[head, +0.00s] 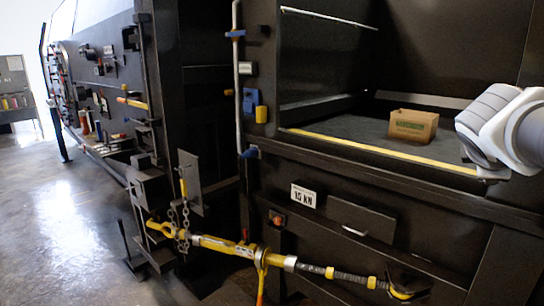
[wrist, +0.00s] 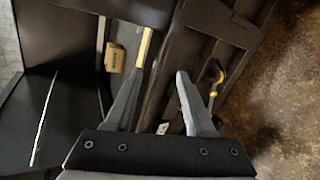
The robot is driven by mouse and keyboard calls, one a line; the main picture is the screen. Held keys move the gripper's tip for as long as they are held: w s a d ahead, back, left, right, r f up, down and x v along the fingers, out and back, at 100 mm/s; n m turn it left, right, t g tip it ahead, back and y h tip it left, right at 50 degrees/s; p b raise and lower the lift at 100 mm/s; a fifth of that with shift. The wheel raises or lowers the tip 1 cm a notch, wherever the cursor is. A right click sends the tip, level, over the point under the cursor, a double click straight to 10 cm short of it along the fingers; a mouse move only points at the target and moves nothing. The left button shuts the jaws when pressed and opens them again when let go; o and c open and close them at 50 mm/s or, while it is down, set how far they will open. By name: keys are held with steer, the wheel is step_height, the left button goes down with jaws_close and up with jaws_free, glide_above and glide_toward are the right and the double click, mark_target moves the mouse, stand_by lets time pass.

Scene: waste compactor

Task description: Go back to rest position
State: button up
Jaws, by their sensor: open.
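My gripper (wrist: 160,75) shows in the wrist view with its two grey fingers spread apart and nothing between them. The compactor's dark front face lies beyond the fingers. In the head view, part of my white and grey arm (head: 500,125) reaches in at the right edge, in front of the compactor opening; the gripper itself is out of that view. A small brown cardboard box (head: 413,125) sits inside the opening, left of my arm. The box also shows in the wrist view (wrist: 115,58), left of the fingers and apart from them.
A yellow strip (head: 380,150) edges the compactor opening. Below it are a "15 KN" sign (head: 304,196) and a yellow ratchet bar (head: 228,246) with a chain, sticking out from the front. Bare floor (head: 70,215) lies at the left.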

steer(key=s+a+f+m+g+y, duration=0.1)
steer(key=s+a+f+m+y, duration=0.2)
steer(key=a, duration=0.5)
steer(key=s+a+f+m+g+y+p, duration=0.1)
steer(key=s+a+f+m+y, duration=0.2)
steer(key=s+a+f, duration=0.3)
steer(key=s+a+f+m+g+y, duration=0.1)
steer(key=s+a+f+m+y, duration=0.2)
steer(key=a, duration=0.8)
step_height(320, 180, down, 5)
steer(key=shift+s+r+m, duration=0.2)
steer(key=shift+s+m, duration=0.75)
steer(key=shift+m, duration=0.15)
steer(key=shift+d, duration=0.1)
